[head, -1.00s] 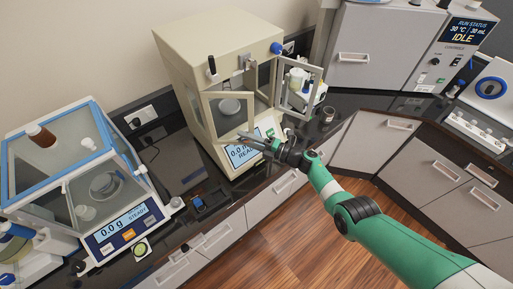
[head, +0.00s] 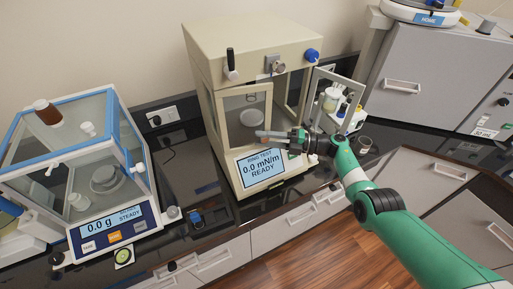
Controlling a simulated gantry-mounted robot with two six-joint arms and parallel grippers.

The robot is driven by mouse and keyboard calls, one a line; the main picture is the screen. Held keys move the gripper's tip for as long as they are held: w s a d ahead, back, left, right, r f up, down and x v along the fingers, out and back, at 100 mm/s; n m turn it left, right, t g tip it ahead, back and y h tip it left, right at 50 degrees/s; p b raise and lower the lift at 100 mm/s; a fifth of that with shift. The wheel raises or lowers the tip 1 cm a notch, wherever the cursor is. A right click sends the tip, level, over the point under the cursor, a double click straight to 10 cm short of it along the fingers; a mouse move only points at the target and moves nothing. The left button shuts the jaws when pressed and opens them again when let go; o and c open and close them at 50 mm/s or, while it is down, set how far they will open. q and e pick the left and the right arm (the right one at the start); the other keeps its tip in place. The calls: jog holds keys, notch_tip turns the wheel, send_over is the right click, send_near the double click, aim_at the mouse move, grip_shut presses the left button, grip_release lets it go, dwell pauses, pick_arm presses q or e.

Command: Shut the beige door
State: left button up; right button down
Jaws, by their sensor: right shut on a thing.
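The beige instrument (head: 205,52) stands on the dark counter at the middle. Its left glazed beige door (head: 224,125) covers the left part of the chamber front and looks slightly ajar. Its right glazed door (head: 340,76) is swung out to the right, leaving a gap between the two. My right gripper (head: 264,134) is at the lower right of the left door, shut on it. The exact contact is too small to see. My left gripper is not in view.
A blue-framed balance (head: 100,225) stands at the left. Small bottles (head: 333,98) stand behind the right door, with a small metal cup (head: 365,143) nearby. A grey cabinet (head: 430,85) is at the right. The instrument's display (head: 262,170) is below my gripper.

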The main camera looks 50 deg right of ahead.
jog(key=shift+r, duration=0.1)
dwell(0.3)
jog(key=c, duration=0.5)
grip_release()
jog(key=shift+w, duration=0.1)
jog(key=shift+c, duration=0.2)
jog(key=r+p, duration=0.1)
jog(key=r, duration=0.1)
jog(key=r+p, duration=0.1)
jog(key=r, duration=0.1)
jog(key=shift+s+a, duration=0.15)
jog(key=shift+s, duration=0.05)
jog(key=s+a+r+p, duration=0.6)
jog(key=s+a+r, duration=0.2)
jog(key=s, duration=0.3)
jog(key=shift+r, duration=0.5)
